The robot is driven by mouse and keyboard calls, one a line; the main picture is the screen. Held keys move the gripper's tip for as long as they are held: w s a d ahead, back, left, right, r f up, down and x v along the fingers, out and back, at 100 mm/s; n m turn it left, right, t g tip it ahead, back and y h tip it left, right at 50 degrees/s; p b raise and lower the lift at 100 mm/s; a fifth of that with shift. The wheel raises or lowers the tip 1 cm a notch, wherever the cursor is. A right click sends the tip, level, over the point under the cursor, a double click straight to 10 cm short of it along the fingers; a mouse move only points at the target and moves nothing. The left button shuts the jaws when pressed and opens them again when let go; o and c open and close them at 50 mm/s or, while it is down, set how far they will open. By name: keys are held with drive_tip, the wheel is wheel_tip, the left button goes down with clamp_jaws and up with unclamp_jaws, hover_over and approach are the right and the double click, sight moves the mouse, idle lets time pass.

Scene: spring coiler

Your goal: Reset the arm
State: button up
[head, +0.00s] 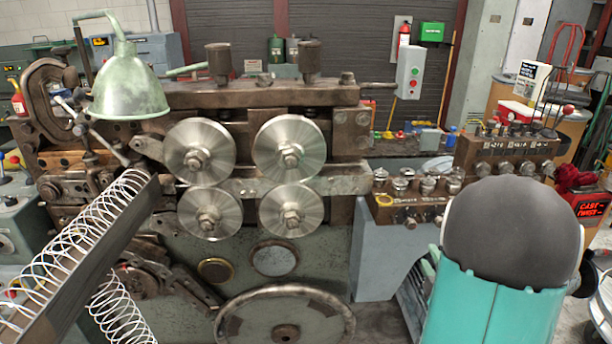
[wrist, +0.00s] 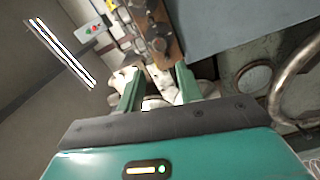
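My arm, teal with a dark grey rounded joint, stands at the right front of the head view. It hides part of the scene behind it. My gripper (wrist: 159,74) shows in the wrist view with its two green fingers spread well apart. I see nothing clamped between them; pale, unclear shapes lie beyond the fingers. The gripper is not seen in the head view. The spring coiler (head: 345,210) with its several steel rollers fills the middle of the head view.
A green lamp (head: 128,85) hangs over the coiler's left side. Coiled wire springs (head: 82,235) lie along a dark chute at the lower left. A control box (head: 410,69) is at the back.

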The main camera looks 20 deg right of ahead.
drive_tip(key=w+a+r+m+g, duration=0.2)
drive_tip(key=a+r+m+g, duration=0.15)
drive_tip(key=a, duration=0.35)
drive_tip(key=w+a+r+m+g, duration=0.2)
drive_tip(key=a+r+m, duration=0.1)
drive_tip(key=a+m, duration=0.25)
drive_tip(key=s+a+r+m+g+y, duration=0.1)
drive_tip(key=s+a+g+y, duration=0.1)
drive_tip(key=s+a, duration=0.5)
drive_tip(key=s+a+r+m+g+y, duration=0.2)
drive_tip(key=s+a, duration=0.6)
drive_tip(key=a, duration=0.5)
drive_tip(key=shift+s+r+m+g+y, duration=0.25)
drive_tip(key=shift+g+y, duration=0.25)
drive_tip(key=shift+g, duration=0.65)
